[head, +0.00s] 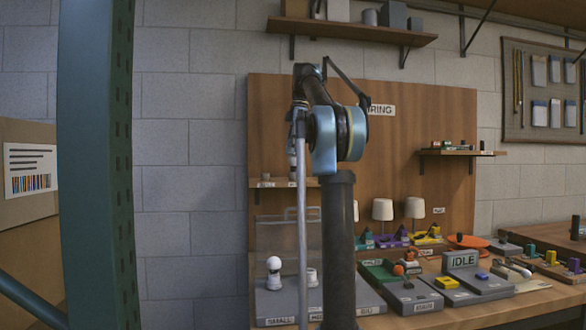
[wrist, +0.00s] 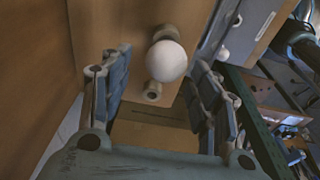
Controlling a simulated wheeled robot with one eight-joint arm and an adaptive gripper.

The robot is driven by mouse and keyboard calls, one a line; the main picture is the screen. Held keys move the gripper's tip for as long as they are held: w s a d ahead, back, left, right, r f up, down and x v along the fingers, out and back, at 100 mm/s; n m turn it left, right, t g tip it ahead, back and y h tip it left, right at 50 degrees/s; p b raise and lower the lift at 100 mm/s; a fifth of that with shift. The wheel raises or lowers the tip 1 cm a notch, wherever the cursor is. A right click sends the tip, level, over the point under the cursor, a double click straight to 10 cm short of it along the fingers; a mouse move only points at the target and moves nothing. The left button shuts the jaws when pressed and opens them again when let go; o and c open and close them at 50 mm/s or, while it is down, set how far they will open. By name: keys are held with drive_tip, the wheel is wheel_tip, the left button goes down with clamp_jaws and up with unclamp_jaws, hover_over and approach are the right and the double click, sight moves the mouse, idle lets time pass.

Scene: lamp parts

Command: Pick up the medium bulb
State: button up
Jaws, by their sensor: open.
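In the wrist view a round white bulb (wrist: 167,61) with a dark collar shows beyond the fingers of my gripper (wrist: 159,68). The fingers are apart, one on each side of it in the picture, with nothing held. I cannot tell whether this is the medium bulb. In the head view a white bulb (head: 273,264) stands upright on the grey block (head: 272,307) at the slot labelled SMALL. A pale piece (head: 312,276) stands to its right, partly behind my arm. My gripper is hard to make out in the head view.
A small wall shelf (head: 265,182) with labels is behind my arm. A green post (head: 100,160) rises at the left, near a cardboard box (head: 28,220).

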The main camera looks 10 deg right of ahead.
sight(292, 171)
drive_tip(key=f, duration=0.3)
drive_tip(key=shift+a+f, duration=0.2)
drive_tip(key=shift+a, duration=0.05)
drive_tip(key=shift+s+d+f, duration=0.1)
drive_tip(key=shift+s+f, duration=0.05)
drive_tip(key=shift+f, duration=0.85)
drive_tip(key=shift+s+f, duration=0.1)
drive_tip(key=shift+f, duration=1.55)
drive_tip(key=c, duration=1)
